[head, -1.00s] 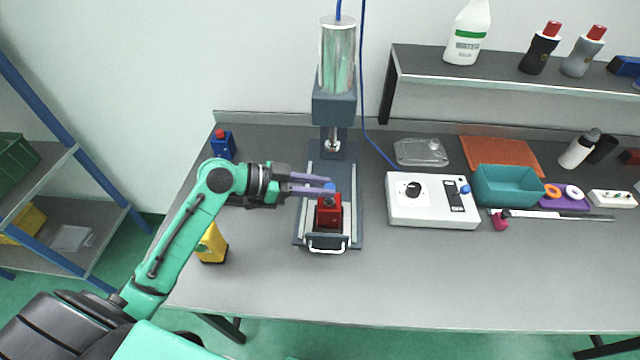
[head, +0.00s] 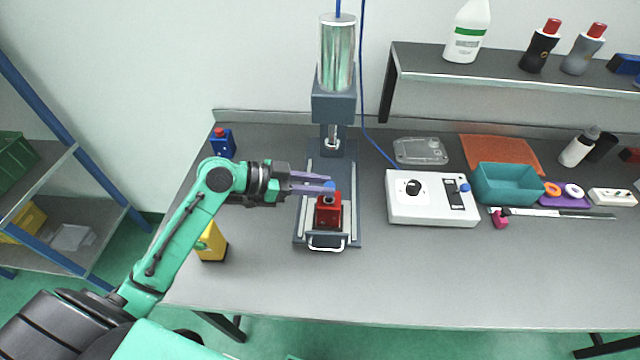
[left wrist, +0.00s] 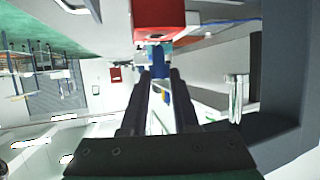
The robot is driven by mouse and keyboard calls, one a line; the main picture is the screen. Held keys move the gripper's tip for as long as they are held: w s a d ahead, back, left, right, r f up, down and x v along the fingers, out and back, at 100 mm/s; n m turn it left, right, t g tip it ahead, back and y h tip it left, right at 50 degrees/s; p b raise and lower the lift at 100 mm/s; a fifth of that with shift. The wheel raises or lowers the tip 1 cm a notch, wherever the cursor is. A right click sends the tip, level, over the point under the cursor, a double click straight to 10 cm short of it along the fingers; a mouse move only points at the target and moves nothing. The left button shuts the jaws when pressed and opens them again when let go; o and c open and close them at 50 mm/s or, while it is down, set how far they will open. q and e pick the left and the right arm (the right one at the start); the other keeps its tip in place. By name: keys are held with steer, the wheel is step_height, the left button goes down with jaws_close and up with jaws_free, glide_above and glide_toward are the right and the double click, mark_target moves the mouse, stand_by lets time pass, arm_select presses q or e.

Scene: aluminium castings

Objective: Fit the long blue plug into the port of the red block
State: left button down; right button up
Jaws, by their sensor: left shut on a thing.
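The red block (head: 328,213) sits upright on the sliding plate of the press, with a dark port on its top. It also shows upside down at the top of the left wrist view (left wrist: 158,14). My left gripper (head: 328,187) reaches in from the left and is shut on the blue plug (head: 329,185). The plug is at the top of the block, in line with the port. In the left wrist view the plug (left wrist: 157,62) sits between the fingertips, close to the block. My right gripper is not in view.
The press (head: 334,105) stands directly behind the block, its ram above the plate. A white control box (head: 432,212) and a teal bin (head: 507,186) stand to the right. A yellow object (head: 211,243) is below my left forearm. The front of the table is clear.

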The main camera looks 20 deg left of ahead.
arm_select(q)
steer(key=shift+f+b, duration=1.1)
steer(key=shift+f, duration=0.15)
stand_by(0.4)
steer(key=c, duration=0.6)
jaws_free()
steer(key=shift+s+a+r, duration=0.1)
steer(key=shift+s+a, duration=0.05)
steer(key=shift+a, duration=0.15)
steer(key=b+v, duration=0.3)
steer(key=v, duration=1.1)
steer(key=shift+b, duration=0.4)
